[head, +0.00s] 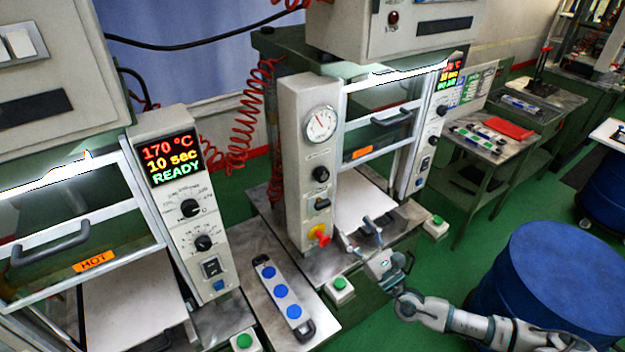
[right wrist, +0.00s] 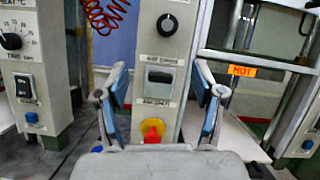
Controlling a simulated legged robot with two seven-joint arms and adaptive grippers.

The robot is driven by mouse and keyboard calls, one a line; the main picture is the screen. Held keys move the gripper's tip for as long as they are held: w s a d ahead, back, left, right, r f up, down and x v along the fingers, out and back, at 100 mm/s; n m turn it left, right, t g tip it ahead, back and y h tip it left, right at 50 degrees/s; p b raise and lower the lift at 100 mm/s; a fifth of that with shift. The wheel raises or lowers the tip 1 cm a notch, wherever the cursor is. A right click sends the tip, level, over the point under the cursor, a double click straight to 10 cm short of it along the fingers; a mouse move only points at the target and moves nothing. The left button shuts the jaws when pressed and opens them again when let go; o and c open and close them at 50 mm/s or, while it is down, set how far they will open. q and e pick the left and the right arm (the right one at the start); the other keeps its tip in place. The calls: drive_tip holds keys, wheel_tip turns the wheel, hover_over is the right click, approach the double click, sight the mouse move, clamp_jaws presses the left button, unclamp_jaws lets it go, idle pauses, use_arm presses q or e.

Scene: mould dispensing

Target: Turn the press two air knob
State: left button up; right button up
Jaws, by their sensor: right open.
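The middle press has a pale column (head: 294,170) with a round gauge (head: 320,123) on top. Below it are a black round knob (head: 321,174), a switch (head: 322,203) and a red knob on a yellow disc (head: 320,236). Which of these is the air knob I cannot read for certain. My right gripper (head: 364,238) is open and empty, in front and to the right of the column's lower part. In the right wrist view, the red knob (right wrist: 153,132) shows between the fingers, partly low behind the gripper body, with the black knob (right wrist: 167,24) above. My left gripper is not in view.
A left press panel (head: 178,210) reads 170 °C, 10 sec, READY. A strip with several blue buttons (head: 280,290) lies on the bench. Green buttons (head: 340,284) sit at the bench edge. A blue drum (head: 550,275) stands right, near my right arm. Red coiled hoses (head: 262,100) hang behind.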

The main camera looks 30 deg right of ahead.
drive_tip(key=x, duration=0.2)
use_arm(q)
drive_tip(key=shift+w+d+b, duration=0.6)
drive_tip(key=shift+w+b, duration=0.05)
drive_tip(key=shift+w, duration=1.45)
use_arm(e)
approach(324, 179)
drive_tip(key=shift+w, duration=0.55)
drive_tip(key=p+x, duration=0.1)
drive_tip(key=x, duration=0.2)
drive_tip(key=r+p+x, duration=0.1)
drive_tip(key=x, duration=0.2)
drive_tip(key=shift+a, duration=0.1)
drive_tip(key=shift+w+r, duration=0.1)
drive_tip(key=shift+w, duration=0.4)
drive_tip(key=shift+w+d+p, duration=0.25)
drive_tip(key=shift+w+p, duration=0.15)
drive_tip(key=shift+w, duration=0.2)
drive_tip(key=shift+w+a+r, duration=0.1)
drive_tip(key=shift+a, duration=0.4)
drive_tip(key=shift+c, duration=0.2)
drive_tip(key=c, duration=0.8)
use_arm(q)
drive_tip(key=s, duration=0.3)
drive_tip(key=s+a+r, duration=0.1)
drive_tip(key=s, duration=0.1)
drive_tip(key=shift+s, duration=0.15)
use_arm(e)
drive_tip(key=shift+d, duration=0.15)
drive_tip(key=c, duration=0.3)
